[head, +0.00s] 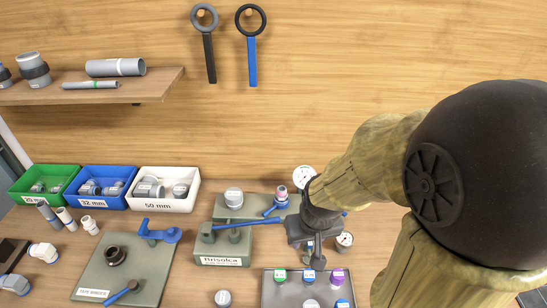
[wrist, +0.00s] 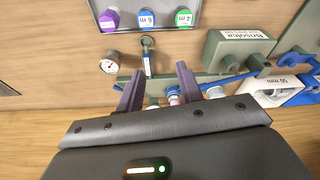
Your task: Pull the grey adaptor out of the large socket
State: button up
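My gripper (head: 308,248) points down over the bench beside the manifold. In the wrist view my gripper (wrist: 160,72) has its two fingers well apart, with no object clearly held between them. A small grey fitting with a pinkish band (head: 281,193) stands upright by a blue valve; it also shows just beyond the gripper body in the wrist view (wrist: 173,95). A wider grey-white fitting (head: 234,197) sits on a green block left of it, and shows in the wrist view (wrist: 215,92). I cannot tell which of these is the grey adaptor; their lower ends are hidden.
Two gauges (head: 303,177) (head: 344,239) stand close to my gripper. A green Brisolca block (head: 222,260) with a blue lever is to its left. A tray (head: 270,290) of coloured caps lies in front. Bins (head: 163,205) line the back left. Two strap wrenches (head: 252,60) hang on the wall.

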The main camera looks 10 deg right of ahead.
jog(key=o, duration=0.6)
jog(key=shift+w+r, duration=0.15)
jog(key=shift+w, duration=0.1)
jog(key=shift+c, duration=0.2)
notch_tip(320, 180, up, 3)
jog(key=m+g+p, duration=0.1)
jog(key=m+p, duration=0.1)
jog(key=p, duration=0.3)
send_over(282, 189)
jog(key=s, duration=0.2)
jog(key=shift+s+a, duration=0.1)
jog(key=shift+a, duration=0.15)
jog(key=w+f+p, duration=0.1)
jog(key=f, duration=0.4)
jog(key=f+p, duration=0.2)
jog(key=f, duration=0.4)
jog(key=w+f+p, duration=0.1)
jog(key=f, duration=0.5)
jog(key=shift+w+d+p, duration=0.25)
jog(key=shift+w+p, duration=0.05)
jog(key=shift+p, duration=0.1)
